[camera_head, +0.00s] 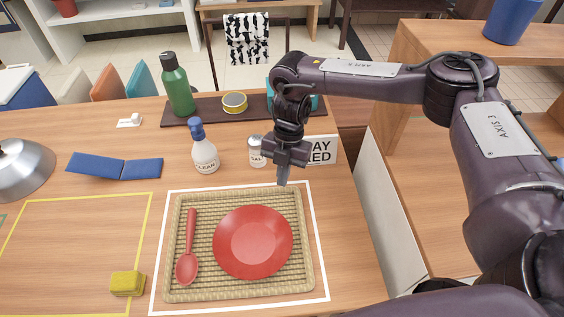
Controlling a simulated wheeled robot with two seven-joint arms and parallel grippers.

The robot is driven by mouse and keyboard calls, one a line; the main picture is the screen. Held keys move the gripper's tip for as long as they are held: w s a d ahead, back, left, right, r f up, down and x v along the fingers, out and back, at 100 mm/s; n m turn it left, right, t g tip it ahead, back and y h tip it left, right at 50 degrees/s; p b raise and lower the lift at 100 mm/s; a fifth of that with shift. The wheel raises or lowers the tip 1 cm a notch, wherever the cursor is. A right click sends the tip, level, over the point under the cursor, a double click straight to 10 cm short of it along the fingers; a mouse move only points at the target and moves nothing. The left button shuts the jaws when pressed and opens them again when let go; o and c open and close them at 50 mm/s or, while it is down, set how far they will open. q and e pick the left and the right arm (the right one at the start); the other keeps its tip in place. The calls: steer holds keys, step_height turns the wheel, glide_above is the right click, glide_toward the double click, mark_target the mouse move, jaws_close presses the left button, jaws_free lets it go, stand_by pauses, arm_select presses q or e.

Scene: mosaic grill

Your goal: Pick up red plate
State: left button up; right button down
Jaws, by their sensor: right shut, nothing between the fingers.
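The red plate (253,243) lies flat on a woven tan tray (168,270) near the front of the table. A red spoon (189,247) lies on the same tray, to the left of the plate. My right gripper (283,181) hangs pointing down above the back edge of the tray, behind the plate and apart from it. Its fingers are closed together and empty. My left gripper does not show.
A white line frames the tray. Behind it stand a white spray bottle (205,152), a salt shaker (257,152) and a lettered sign (323,150). A green bottle (177,85) stands farther back. A yellow block (127,283) sits left of the tray.

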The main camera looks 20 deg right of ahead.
mark_target(266, 228)
steer(key=x, duration=0.4)
steer(key=shift+s+a+f+p, duration=0.2)
steer(key=shift+s+a+p, duration=0.9)
steer(key=shift+s+a, duration=0.25)
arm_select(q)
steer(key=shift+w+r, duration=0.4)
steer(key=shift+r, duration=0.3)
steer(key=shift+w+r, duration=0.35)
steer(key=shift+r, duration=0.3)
arm_select(e)
steer(key=shift+a+f, duration=0.1)
steer(key=shift+s, duration=0.1)
steer(key=s+a+p, duration=0.2)
steer(key=s+a, duration=0.1)
steer(key=s, duration=0.1)
steer(key=shift+a, duration=0.3)
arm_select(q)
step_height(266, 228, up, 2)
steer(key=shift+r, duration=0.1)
arm_select(e)
steer(key=shift+w, duration=0.15)
